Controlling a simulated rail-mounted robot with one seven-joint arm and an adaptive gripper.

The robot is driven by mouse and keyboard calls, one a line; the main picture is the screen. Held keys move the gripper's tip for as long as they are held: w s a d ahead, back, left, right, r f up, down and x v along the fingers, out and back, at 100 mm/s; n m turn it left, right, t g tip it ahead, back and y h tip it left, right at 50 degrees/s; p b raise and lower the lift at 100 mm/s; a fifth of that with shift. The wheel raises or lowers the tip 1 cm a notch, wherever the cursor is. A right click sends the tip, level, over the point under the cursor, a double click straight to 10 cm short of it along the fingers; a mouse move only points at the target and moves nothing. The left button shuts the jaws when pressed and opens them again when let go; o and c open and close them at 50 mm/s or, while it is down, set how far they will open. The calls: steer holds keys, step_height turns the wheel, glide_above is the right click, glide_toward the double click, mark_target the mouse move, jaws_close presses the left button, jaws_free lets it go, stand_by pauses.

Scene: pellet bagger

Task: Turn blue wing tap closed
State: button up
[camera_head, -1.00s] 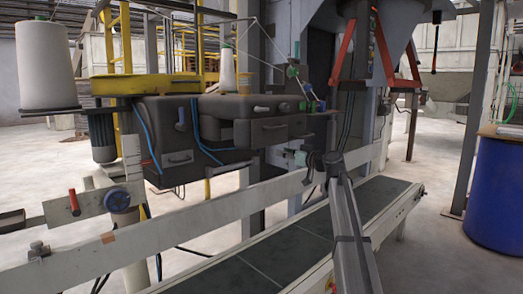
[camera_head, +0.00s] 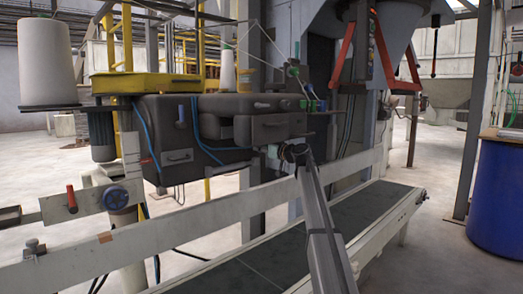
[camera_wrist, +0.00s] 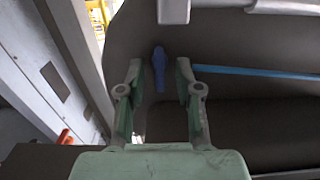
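The blue wing tap (camera_wrist: 159,68) shows in the wrist view as a small elongated blue handle on a dark machine surface. It appears between and slightly beyond my fingertips, with a gap on each side. My gripper (camera_wrist: 161,76) is open and empty, its two green-and-grey fingers apart. In the head view a small upright blue handle (camera_head: 181,115) is on the front of the dark sewing-head housing (camera_head: 165,135). There my arm reaches up from below to the housing's right end, and my fingers cannot be made out. I cannot tell exactly how far the fingertips are from the tap.
A blue hose (camera_wrist: 255,73) runs right from near my right finger. An orange-red handle (camera_wrist: 65,137) is at lower left. In the head view, a conveyor (camera_head: 365,207) with a pale side rail (camera_head: 200,220) runs below the housing. A blue drum (camera_head: 497,195) stands at right.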

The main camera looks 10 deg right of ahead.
jaws_close()
steer(key=shift+r+m+p, duration=0.15)
steer(key=shift+m+p, duration=0.25)
steer(key=shift+p, duration=0.15)
steer(key=shift+w+d+f+m+p, duration=0.1)
steer(key=shift+f+m+p, duration=0.05)
steer(key=shift+m+p, duration=4.15)
steer(key=shift+w+d+f+m+p, duration=0.1)
steer(key=shift+f+m+p, duration=0.05)
steer(key=shift+m+p, duration=4.1)
